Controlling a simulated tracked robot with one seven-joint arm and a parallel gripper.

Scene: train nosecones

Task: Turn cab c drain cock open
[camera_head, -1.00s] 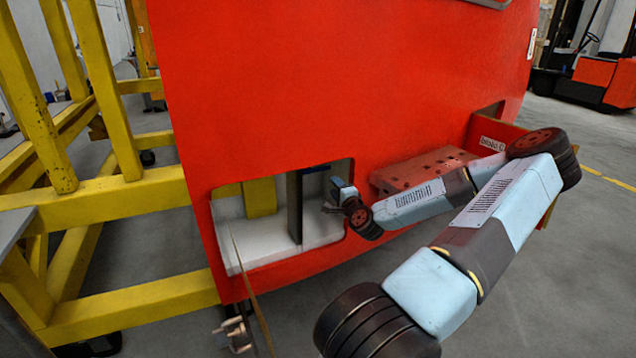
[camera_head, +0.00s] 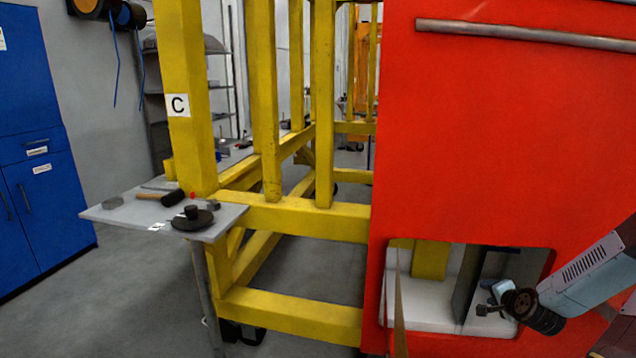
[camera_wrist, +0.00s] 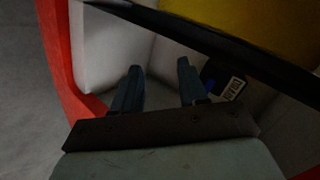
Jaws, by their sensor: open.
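The red nosecone (camera_head: 490,140) has a rectangular recess with a white floor (camera_head: 430,300) low on its front. My gripper (camera_head: 488,309) reaches into the right part of this recess, beside a dark upright plate. In the wrist view, my gripper (camera_wrist: 160,72) shows two dark fingers spread apart with nothing between them. A small dark blue part with a white printed label (camera_wrist: 236,86) lies just right of the right finger. I cannot tell what that part is. I cannot make out a drain cock handle in either view.
A dark bar (camera_wrist: 225,45) crosses the wrist view beyond the fingers. The recess's red edge (camera_wrist: 62,60) is at left. A yellow frame (camera_head: 295,215) marked C (camera_head: 178,105) stands left of the nosecone, with a grey shelf (camera_head: 110,213) holding tools. A blue cabinet (camera_head: 40,150) is far left.

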